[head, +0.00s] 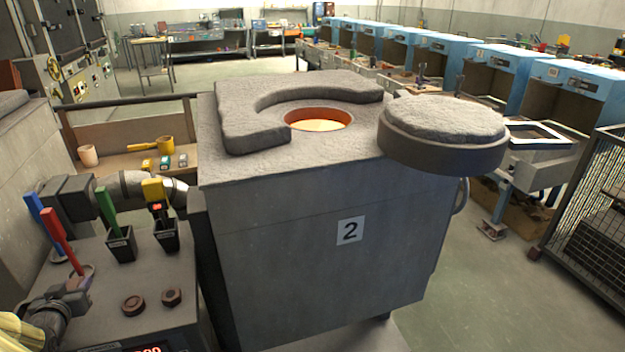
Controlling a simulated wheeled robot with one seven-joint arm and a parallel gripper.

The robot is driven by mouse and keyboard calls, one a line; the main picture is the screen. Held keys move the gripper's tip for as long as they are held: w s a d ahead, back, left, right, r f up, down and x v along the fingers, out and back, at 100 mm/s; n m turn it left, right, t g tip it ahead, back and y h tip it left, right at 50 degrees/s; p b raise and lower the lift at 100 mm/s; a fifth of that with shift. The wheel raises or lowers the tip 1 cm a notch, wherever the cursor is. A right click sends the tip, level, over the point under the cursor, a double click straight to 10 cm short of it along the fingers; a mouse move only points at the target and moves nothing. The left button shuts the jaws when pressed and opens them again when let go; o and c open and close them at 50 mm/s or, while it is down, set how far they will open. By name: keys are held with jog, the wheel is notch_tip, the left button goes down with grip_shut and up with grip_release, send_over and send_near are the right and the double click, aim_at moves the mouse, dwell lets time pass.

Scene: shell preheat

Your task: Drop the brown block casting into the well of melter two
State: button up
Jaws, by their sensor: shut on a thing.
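Melter two is the grey box marked 2 (349,231) in the middle of the head view. Its round well (318,125) is uncovered and glows orange inside. The thick round lid (443,135) is swung aside to the right of the well. My gripper (76,286) is at the lower left, low over the grey bench top and well away from the well. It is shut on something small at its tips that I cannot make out. I cannot pick out a brown block for certain. A round brown casting (133,304) and a hexagonal brown casting (172,296) lie on the bench.
Blue (45,223), red (62,240), green (106,212) and yellow (154,193) handles stand up near my gripper. A raised grey rim (240,125) curves around the well's back and left. A mesh cage (595,210) stands at right; the floor before it is clear.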

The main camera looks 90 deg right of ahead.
jog(key=shift+r, duration=0.1)
dwell(0.3)
jog(key=w+a+r+n+t+y+p, duration=0.45)
jog(key=a+r+p, duration=0.4)
jog(key=r, duration=0.25)
jog(key=w+a+r+n+t+y+p, duration=0.35)
jog(key=w+a+r+p, duration=0.3)
jog(key=r+p, duration=0.4)
jog(key=s+a+r+n+y+p, duration=0.1)
jog(key=a+r+n+y+p, duration=0.8)
jog(key=a+r, duration=1)
jog(key=y+p, duration=0.1)
jog(key=p, duration=0.3)
jog(key=shift+s+a, duration=0.15)
jog(key=shift+s, duration=0.25)
